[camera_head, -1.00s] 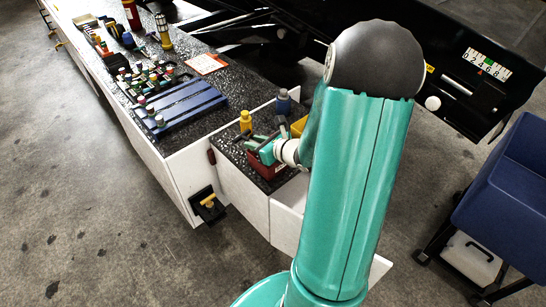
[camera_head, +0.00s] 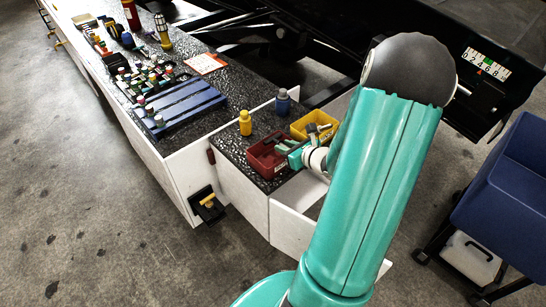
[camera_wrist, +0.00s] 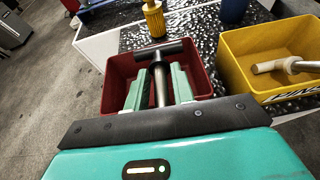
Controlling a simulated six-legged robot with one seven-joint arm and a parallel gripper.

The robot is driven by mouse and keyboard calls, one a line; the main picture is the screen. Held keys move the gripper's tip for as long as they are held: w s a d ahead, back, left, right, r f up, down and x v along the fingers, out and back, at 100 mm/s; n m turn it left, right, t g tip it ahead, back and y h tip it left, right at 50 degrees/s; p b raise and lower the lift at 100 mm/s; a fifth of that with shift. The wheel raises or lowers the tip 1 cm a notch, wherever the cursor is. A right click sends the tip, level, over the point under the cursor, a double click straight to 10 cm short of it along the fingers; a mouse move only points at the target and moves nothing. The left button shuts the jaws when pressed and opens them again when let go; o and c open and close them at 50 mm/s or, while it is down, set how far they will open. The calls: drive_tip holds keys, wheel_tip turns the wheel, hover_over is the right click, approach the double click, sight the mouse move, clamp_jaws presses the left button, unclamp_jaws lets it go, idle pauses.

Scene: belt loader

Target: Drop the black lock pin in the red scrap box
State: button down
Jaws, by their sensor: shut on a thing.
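The red scrap box (camera_head: 262,165) stands on the speckled bench end, left of a yellow box. In the wrist view the red box (camera_wrist: 112,85) lies under and around my gripper's fingers. My gripper (camera_wrist: 160,86) is shut on the black lock pin (camera_wrist: 158,52), a T-shaped pin with a dark crossbar and a grey shaft between the teal fingers. The crossbar lies beyond the fingertips, over the box opening. I cannot tell whether the pin touches the box floor. In the head view my gripper (camera_head: 287,149) is at the red box's right side, and the pin is hard to make out.
The yellow box (camera_head: 305,124) right beside holds pin-like parts, one with a tan end. A yellow bottle (camera_head: 245,123) and a blue bottle (camera_head: 283,101) stand behind the boxes. A blue slatted rack (camera_head: 180,107) lies farther left. A blue bin (camera_head: 510,190) stands at right.

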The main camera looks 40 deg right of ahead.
drive_tip(key=shift+f, duration=0.2)
drive_tip(key=c, duration=1.1)
unclamp_jaws()
drive_tip(key=v, duration=1.4)
drive_tip(key=shift+w+r, duration=0.1)
